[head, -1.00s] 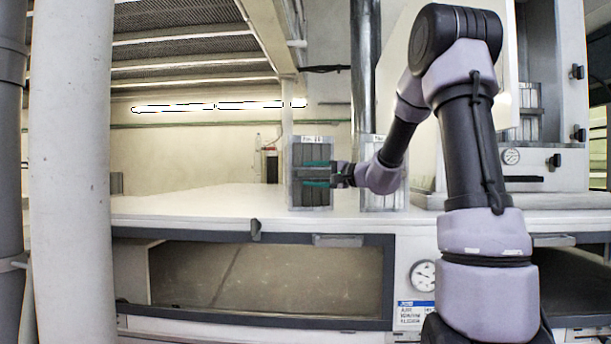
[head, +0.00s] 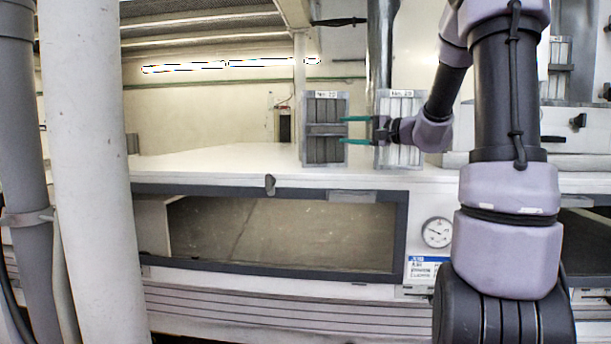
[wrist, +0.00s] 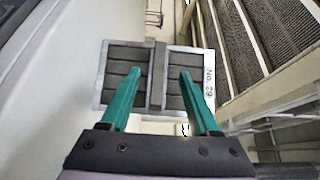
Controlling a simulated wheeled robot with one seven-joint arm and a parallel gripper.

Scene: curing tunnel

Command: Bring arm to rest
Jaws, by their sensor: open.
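My gripper (head: 345,130) is open, with two teal fingers pointing left in the head view. Nothing is held between them. The fingertips overlap the right edge of a dark slatted cassette (head: 325,158) in a grey frame, which stands upright on the white bench top (head: 220,163). In the wrist view the cassette (wrist: 125,53) lies ahead of the open fingers (wrist: 161,72), with its grey centre bar between them in the picture. Its label reads No. 29 there. The gap from fingertips to cassette is hard to judge. My arm is bent and reaches out over the bench.
A second, lighter slatted cassette (head: 400,106) stands to the right, partly behind my gripper. A metal pipe (head: 380,45) rises behind it. A thick pale column (head: 90,170) stands at left. A gauge (head: 437,232) is on the bench front. The bench left of the cassettes is clear.

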